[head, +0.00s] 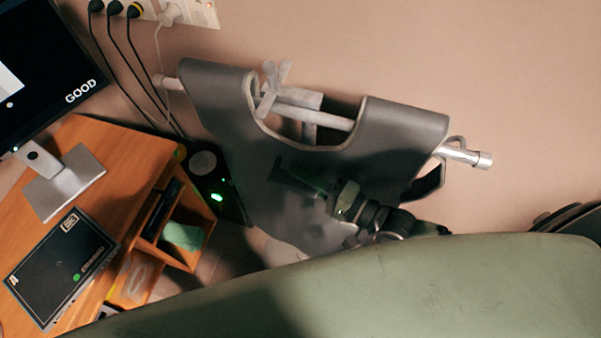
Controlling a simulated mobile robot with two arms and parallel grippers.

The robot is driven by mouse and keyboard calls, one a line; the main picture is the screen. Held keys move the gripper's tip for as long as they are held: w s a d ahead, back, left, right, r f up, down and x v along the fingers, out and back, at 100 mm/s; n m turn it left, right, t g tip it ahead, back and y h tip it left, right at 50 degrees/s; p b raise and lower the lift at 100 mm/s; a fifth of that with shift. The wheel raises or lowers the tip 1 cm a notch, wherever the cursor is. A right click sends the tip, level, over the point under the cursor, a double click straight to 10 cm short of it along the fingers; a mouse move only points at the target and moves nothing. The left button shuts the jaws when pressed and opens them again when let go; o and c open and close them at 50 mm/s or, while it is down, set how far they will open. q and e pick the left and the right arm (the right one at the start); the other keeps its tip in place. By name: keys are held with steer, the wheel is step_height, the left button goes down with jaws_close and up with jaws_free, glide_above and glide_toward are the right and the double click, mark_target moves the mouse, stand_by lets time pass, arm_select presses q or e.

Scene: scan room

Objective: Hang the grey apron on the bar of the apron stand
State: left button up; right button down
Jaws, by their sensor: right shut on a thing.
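The grey apron (222,110) is draped over the bar (317,115) of the apron stand. Its two shoulder parts lie over the bar on either side of the neck opening, and the bar shows through that opening. The bar's metal right end (467,155) sticks out past the apron, and its left end shows too. My right gripper (290,175) is in front of the apron's body, below the neck opening, and is shut on the apron. The exact grip is dark and hard to see. The lower stand is hidden. My left gripper is out of view.
A wooden desk (117,150) at the left holds a monitor (45,55) and a black box (62,266). A dark unit with green lights (215,185) stands between desk and apron. Cables hang from wall sockets (195,10). The wall right of the bar is clear.

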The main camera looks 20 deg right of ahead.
steer(key=shift+w+f+b, duration=0.1)
steer(key=shift+f+b, duration=1.55)
steer(key=shift+f, duration=0.3)
steer(key=c, duration=1.4)
jaws_free()
steer(key=b+v, duration=0.1)
steer(key=v, duration=0.7)
steer(key=shift+f+b, duration=0.15)
steer(key=shift+b, duration=0.2)
steer(key=shift+a, duration=0.1)
